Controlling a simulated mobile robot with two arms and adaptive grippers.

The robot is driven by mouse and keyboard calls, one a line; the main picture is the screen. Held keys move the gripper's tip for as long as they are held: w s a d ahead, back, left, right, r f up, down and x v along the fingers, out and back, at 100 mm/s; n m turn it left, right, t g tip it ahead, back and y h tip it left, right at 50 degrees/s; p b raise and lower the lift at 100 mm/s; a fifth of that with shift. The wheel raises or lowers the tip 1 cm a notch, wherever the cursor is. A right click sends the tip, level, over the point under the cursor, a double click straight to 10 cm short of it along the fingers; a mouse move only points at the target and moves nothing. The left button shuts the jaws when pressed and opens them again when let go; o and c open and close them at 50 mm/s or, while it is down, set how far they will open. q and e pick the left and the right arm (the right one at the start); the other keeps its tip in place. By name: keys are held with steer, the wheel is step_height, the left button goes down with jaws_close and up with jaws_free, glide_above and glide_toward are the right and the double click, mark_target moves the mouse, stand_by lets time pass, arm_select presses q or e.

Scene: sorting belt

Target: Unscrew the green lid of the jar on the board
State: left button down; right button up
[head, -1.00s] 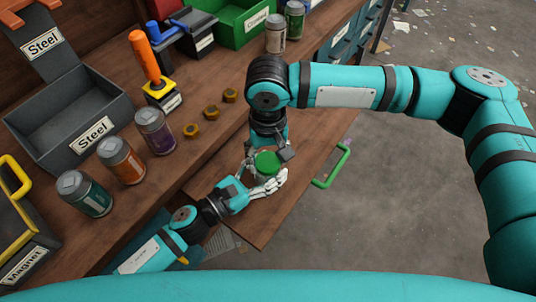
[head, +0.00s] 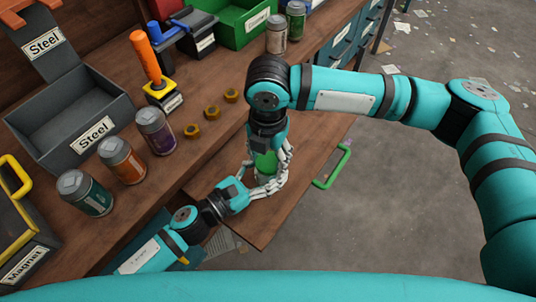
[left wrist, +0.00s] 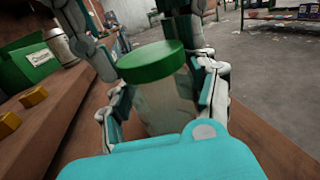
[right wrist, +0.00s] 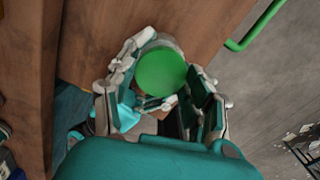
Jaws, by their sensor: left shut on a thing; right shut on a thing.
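The glass jar (left wrist: 160,105) stands upright on the wooden board (head: 265,225). Its green lid (head: 265,163) is on top, and shows as a green disc in the left wrist view (left wrist: 152,60) and the right wrist view (right wrist: 161,71). My left gripper (head: 258,186) is shut around the jar's body from the side; its fingers flank the glass in the left wrist view. My right gripper (head: 270,153) reaches down from above and is shut on the lid, with its fingers on either side of it. In the head view, the grippers hide most of the jar.
Three cans, green (head: 85,193), orange (head: 122,160) and purple (head: 155,131), stand on the bench at the left. Several brass nuts (head: 212,113) lie behind the jar. A green handle (head: 332,166) sits at the board's right edge. The board's front part is bare.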

mark_target(268, 161)
steer(key=n, duration=0.4)
steer(key=shift+n, duration=0.4)
steer(key=shift+r, duration=0.15)
steer(key=shift+r, duration=0.95)
steer(key=shift+r, duration=2.05)
arm_select(q)
steer(key=shift+c, duration=1.5)
jaws_free()
